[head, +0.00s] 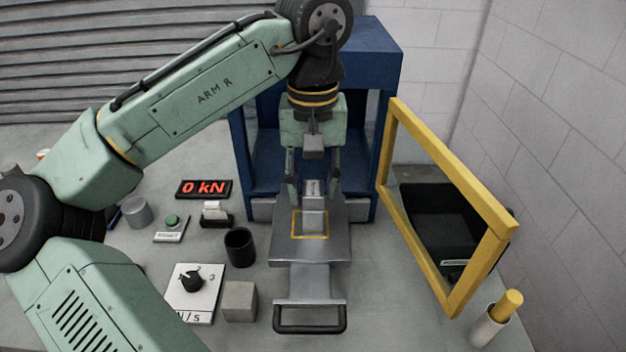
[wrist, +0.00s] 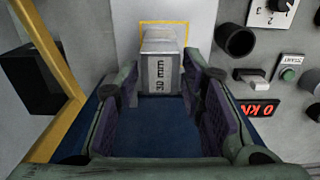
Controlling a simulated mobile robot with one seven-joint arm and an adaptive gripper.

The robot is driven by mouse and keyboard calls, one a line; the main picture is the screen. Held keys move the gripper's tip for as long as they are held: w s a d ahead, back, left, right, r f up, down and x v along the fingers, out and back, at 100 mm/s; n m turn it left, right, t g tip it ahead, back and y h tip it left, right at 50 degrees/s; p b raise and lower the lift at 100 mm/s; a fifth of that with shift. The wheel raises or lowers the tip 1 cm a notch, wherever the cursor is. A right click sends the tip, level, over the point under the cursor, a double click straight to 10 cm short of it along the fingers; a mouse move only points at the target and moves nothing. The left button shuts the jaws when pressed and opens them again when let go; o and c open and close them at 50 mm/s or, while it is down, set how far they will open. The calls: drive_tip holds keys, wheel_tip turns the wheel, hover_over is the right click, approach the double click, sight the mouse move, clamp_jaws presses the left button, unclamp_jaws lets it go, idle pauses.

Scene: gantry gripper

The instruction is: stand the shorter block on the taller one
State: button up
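A grey metallic block with a dark marking (wrist: 160,74) stands between my fingers in the wrist view; the head view shows its marked part (head: 313,187). A paler block part (head: 313,222) shows just in front of it, within the yellow square on the press plate. I cannot tell whether this is a second block or the same one. My gripper (head: 314,192) points down with a finger on either side of the marked block. Gaps show beside the block, so my gripper (wrist: 160,85) looks open. A squat grey cube (head: 239,301) sits on the table at front left.
The blue press frame (head: 370,50) stands close behind my gripper. A yellow guard frame (head: 405,245) and a black bin (head: 430,215) are at right. A dark cup (head: 240,248), dial panel (head: 192,292) and "0 kN" display (head: 204,188) are left of the plate (head: 285,250).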

drive_tip(key=shift+o, duration=1.4)
